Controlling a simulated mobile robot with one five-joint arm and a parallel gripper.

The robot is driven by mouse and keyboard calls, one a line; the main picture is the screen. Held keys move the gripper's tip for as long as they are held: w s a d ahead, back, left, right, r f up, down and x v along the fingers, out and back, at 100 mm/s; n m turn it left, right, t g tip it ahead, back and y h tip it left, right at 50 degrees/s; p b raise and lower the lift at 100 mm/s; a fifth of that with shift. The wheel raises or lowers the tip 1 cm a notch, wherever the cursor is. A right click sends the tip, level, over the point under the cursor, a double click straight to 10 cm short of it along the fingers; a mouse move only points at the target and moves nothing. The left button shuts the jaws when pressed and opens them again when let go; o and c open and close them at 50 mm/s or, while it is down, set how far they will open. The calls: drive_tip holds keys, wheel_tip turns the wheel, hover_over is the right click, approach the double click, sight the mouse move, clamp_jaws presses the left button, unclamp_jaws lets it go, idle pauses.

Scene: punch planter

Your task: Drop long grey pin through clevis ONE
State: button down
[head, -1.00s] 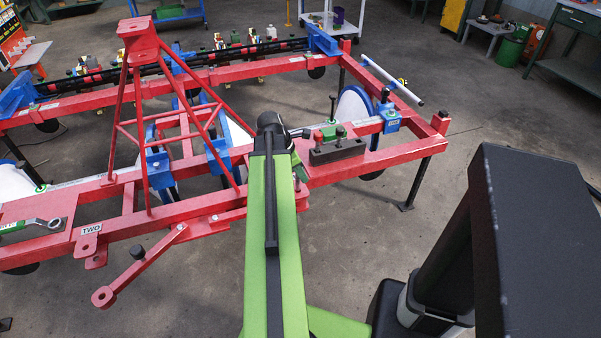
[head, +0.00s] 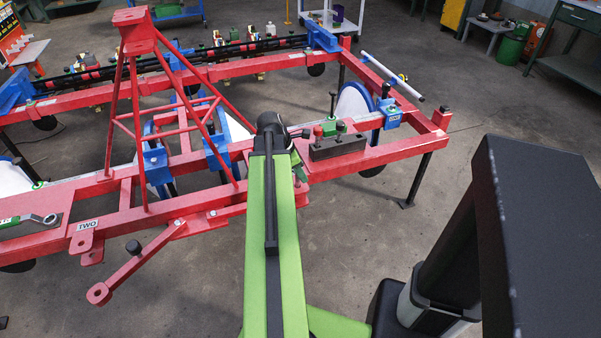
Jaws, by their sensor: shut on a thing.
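My green arm (head: 270,230) rises in the middle of the head view and bends at a dark joint over the red frame. My gripper's jaws and whatever they hold are hidden behind the arm. I cannot make out a long grey pin. A red clevis plate (head: 85,241) sits under a label reading TWO (head: 87,226) at the lower left. No label ONE shows; red lugs (head: 302,192) show just right of my arm, partly covered by it.
A red drawbar (head: 140,263) with a black knob sticks out low at left. A green-handled wrench (head: 35,219) lies on the frame. A red A-shaped tower (head: 137,30) stands left of my arm. Open floor (head: 400,250) lies right of the frame.

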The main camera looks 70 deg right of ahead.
drive_tip(key=shift+f+b, duration=1.45)
drive_tip(key=shift+f, duration=0.05)
drive_tip(key=c, duration=1)
unclamp_jaws()
drive_tip(key=shift+r, duration=0.1)
drive_tip(key=p+v, duration=1.6)
drive_tip(key=v, duration=0.1)
drive_tip(key=shift+w, duration=0.1)
